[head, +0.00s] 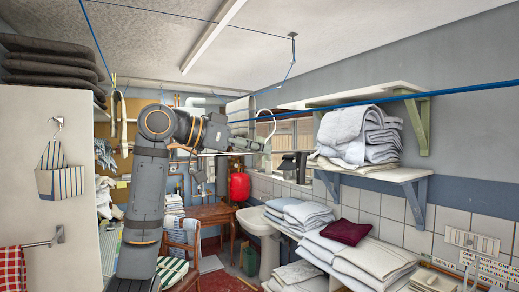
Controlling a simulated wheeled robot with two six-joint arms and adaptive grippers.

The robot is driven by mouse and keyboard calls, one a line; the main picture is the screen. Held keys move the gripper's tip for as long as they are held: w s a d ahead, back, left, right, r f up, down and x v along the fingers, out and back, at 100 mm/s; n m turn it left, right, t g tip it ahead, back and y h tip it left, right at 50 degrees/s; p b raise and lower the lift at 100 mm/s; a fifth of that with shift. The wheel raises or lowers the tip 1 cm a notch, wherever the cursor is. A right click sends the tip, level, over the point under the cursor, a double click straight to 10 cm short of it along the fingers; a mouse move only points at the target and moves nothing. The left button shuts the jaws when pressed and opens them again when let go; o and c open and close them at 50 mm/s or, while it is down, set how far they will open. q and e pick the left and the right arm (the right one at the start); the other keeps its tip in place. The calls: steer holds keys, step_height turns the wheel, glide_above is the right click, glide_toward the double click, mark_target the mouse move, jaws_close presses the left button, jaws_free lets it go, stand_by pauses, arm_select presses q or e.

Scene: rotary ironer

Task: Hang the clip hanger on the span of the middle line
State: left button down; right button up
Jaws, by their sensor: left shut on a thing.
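The clip hanger's pale curved hook (274,122) shows above my left gripper (262,145) in the head view. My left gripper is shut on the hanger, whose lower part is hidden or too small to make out. A blue line (400,97) runs from the right edge leftward to the hook, and the top of the hook shows just above this line in the picture. I cannot tell whether the hook is over the line, touching it, or at a different depth. My right gripper is not in view.
Other thin blue lines (190,17) cross near the ceiling. Shelves with folded white towels (360,133) stand at the right, above more folded linen (370,265) and a dark red cloth (343,232). A white cabinet (50,120) stands at the left. A sink (258,222) is below.

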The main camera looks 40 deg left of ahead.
arm_select(q)
steer(key=shift+f+b, duration=0.4)
steer(key=shift+f, duration=0.05)
steer(key=c, duration=1.4)
jaws_free()
steer(key=v, duration=1.2)
steer(key=shift+r, duration=0.1)
